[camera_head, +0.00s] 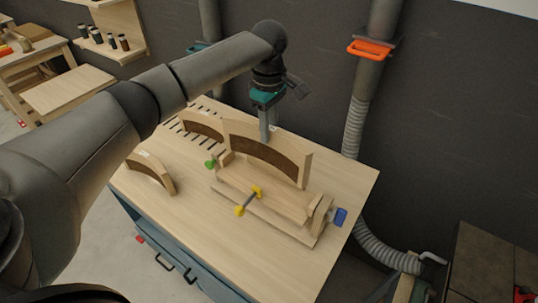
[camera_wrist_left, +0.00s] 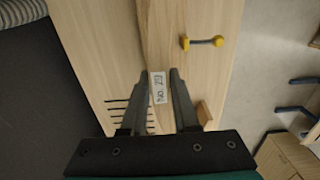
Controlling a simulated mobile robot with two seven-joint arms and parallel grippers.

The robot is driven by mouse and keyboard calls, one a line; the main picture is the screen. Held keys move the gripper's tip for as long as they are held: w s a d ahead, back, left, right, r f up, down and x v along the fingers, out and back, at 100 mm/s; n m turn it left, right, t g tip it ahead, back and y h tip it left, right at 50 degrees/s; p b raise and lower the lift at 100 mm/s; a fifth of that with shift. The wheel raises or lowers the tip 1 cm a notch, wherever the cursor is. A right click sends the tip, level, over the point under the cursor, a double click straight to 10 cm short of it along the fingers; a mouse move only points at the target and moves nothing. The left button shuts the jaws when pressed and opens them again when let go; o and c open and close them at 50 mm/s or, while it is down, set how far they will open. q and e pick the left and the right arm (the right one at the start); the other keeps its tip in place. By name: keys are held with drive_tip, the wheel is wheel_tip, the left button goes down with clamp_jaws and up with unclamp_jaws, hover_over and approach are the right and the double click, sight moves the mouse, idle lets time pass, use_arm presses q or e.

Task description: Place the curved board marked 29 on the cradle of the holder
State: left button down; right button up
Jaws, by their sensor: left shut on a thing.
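My left gripper (camera_head: 265,136) is shut on the top edge of a curved wooden board (camera_head: 284,160) with a dark brown inner face. In the left wrist view the fingers (camera_wrist_left: 160,78) sit on either side of the board (camera_wrist_left: 156,35), around a white label (camera_wrist_left: 157,88) whose number looks like 29. The board is upright at the back of the wooden holder (camera_head: 265,208). I cannot tell whether its lower edge touches the cradle, which is partly hidden. The holder has a green knob (camera_head: 210,164) and a blue handle (camera_head: 340,216). My right gripper is out of view.
A yellow-ended bar (camera_head: 249,201) lies across the holder's front. Another curved board (camera_head: 151,172) stands at the table's left, and one more (camera_head: 202,125) stands behind near dark slots (camera_head: 178,124). The front of the tabletop (camera_head: 185,218) is clear. Grey pipes stand behind.

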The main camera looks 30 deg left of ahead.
sight(269, 155)
use_arm(q)
wheel_tip(269, 155, down, 9)
drive_tip(key=shift+w+r, duration=0.1)
drive_tip(key=shift+r, duration=0.05)
idle(0.4)
drive_tip(key=c, duration=0.7)
unclamp_jaws()
wheel_tip(269, 155, up, 12)
drive_tip(key=shift+r, duration=0.1)
